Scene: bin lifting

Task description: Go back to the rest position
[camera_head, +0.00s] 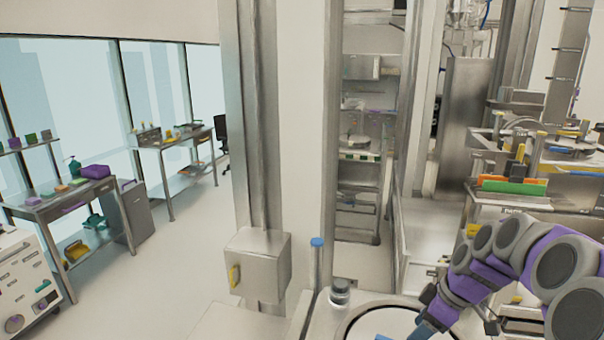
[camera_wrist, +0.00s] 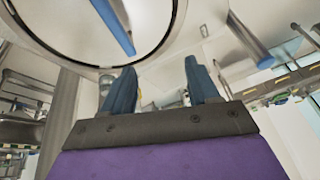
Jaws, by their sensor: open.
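My gripper (camera_wrist: 162,88) shows in the wrist view as two blue fingers standing well apart, with nothing between them. In the head view my purple and grey arm reaches in from the right, and its end is low in the picture over a round white surface with a dark rim (camera_head: 352,318). The same kind of round surface (camera_wrist: 75,40) shows at the top of the wrist view, with a long blue piece (camera_wrist: 113,22) across it. I cannot tell how far the fingers are from that surface. No bin can be made out.
A metal box (camera_head: 258,265) is on the pillar. Benches (camera_head: 75,200) line the windows at left. The floor (camera_head: 165,270) between is open.

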